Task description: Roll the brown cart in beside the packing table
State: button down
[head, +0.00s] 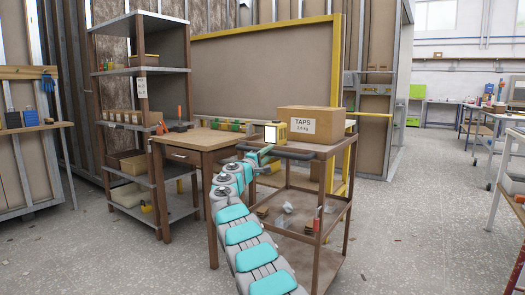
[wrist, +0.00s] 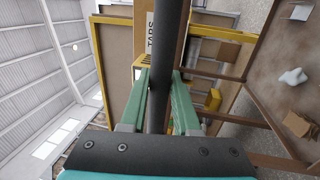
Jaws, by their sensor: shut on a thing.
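The brown cart (head: 338,149) stands just right of the wooden packing table (head: 205,139) in the head view. The table has a drawer at its front, and my arm hides part of the gap between them. The cart's dark handle bar (head: 290,153) faces me. My gripper (head: 264,157) is shut on this bar. In the wrist view the bar (wrist: 170,60) runs between the two green fingers of my gripper (wrist: 165,95). A cardboard box labelled TAPS (head: 311,124) and a small yellow device (head: 276,133) sit on the cart's top.
A shelving unit (head: 146,70) with boxes stands behind the table at left. A large yellow-framed panel (head: 262,75) stands behind the cart. Loose items lie on the cart's lower shelf. The speckled floor (head: 415,205) is open to the right, up to far workbenches.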

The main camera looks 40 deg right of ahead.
aim_at(277, 149)
jog(key=shift+f+p+x, duration=0.2)
jog(key=shift+p+x, duration=0.2)
jog(key=shift+x, duration=0.35)
jog(key=shift+f+p+x, duration=0.15)
jog(key=shift+p+x, duration=0.25)
jog(key=shift+x, duration=0.3)
jog(key=shift+f+p+x, duration=0.2)
jog(key=shift+p+x, duration=0.2)
jog(key=shift+x, duration=0.35)
jog(key=shift+d, duration=0.1)
jog(key=c, duration=0.7)
grip_release()
jog(key=shift+o, duration=0.2)
